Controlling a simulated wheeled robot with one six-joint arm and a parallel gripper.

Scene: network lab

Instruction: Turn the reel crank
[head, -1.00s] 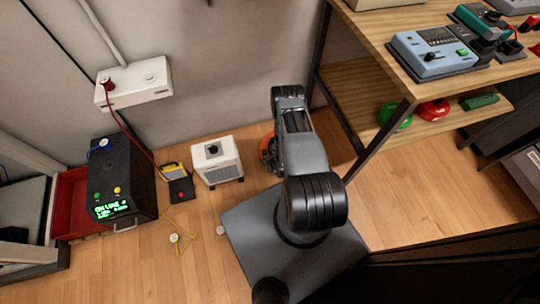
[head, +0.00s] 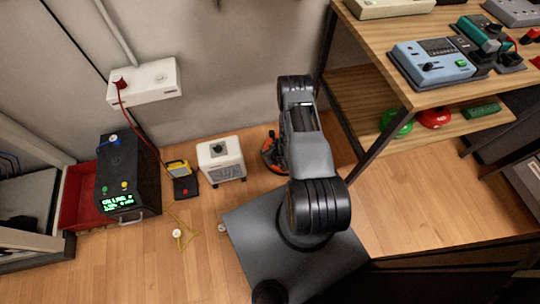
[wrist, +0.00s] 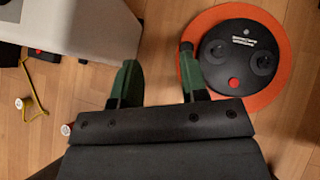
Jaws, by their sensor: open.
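The cable reel is a flat orange disc (wrist: 280,80) with a black round hub (wrist: 238,57), two round sockets and a red button, lying on the floor in the wrist view. In the head view only part of the orange reel (head: 268,153) shows beside my arm, which covers the rest. I cannot make out a crank handle clearly. My gripper (wrist: 157,62) is open and empty, with green fingers apart. Its right finger is at the left rim of the reel in the picture; contact cannot be told. The gripper is hidden in the head view.
A white box (head: 221,160) with a dark knob stands left of the reel; its side shows in the wrist view (wrist: 85,25). A black unit with a green display (head: 128,180) and a yellow meter (head: 179,168) are further left. A wooden shelf (head: 350,82) stands right.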

